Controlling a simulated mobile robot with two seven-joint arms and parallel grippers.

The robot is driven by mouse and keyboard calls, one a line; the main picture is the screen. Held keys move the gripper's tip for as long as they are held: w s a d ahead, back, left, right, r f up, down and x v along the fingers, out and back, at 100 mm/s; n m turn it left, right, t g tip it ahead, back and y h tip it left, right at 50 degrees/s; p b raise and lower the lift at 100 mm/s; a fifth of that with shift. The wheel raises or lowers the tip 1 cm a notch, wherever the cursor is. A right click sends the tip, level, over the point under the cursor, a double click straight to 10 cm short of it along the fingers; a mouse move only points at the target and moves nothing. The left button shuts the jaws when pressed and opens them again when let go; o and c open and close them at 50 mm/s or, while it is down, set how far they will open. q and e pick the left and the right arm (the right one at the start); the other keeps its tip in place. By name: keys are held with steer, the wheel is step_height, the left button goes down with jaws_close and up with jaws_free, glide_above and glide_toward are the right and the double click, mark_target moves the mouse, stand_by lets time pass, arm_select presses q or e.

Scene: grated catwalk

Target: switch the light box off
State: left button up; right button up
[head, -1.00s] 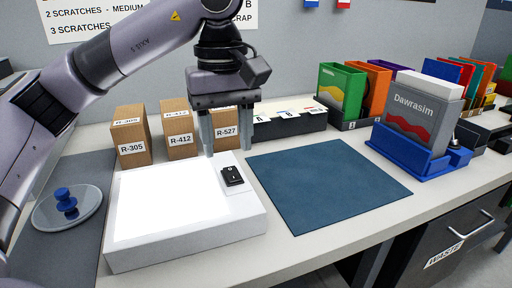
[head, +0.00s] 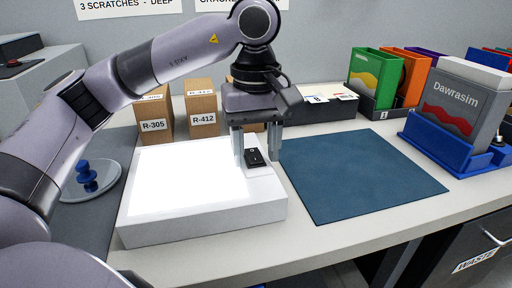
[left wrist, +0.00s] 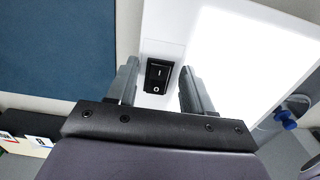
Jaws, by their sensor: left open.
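The light box (head: 190,218) is a white slab on the bench with a brightly lit top panel. A black rocker switch (head: 254,158) sits at the right end of its top; it also shows in the left wrist view (left wrist: 157,76), with I and O marks. My left gripper (head: 257,164) points down over the switch, open, with one finger to each side of it. In the left wrist view the left gripper (left wrist: 156,82) has nothing between its fingers but the switch beyond. Whether the fingertips touch the box is hard to tell. My right gripper is out of view.
A blue mat (head: 365,175) lies right of the box. Brown boxes (head: 203,114) and a dark card tray (head: 322,107) stand behind. A glass dish with a blue knob (head: 86,177) is at left. A blue holder (head: 437,146) with a grey Dawrasim box (head: 458,105) stands right.

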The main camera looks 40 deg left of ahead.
mark_target(252, 152)
arm_select(q)
jaws_close()
steer(key=shift+w+a+r+g+h+p, duration=0.1)
steer(key=shift+a+r+g+h+p, duration=0.1)
steer(key=shift+g+h+p, duration=0.3)
steer(key=shift+w+a+g+h+p, duration=0.1)
steer(key=shift+w+g+h+p, duration=0.05)
steer(key=shift+g+h+p, duration=0.4)
jaws_free()
steer(key=p+v, duration=0.2)
steer(key=v, duration=0.5)
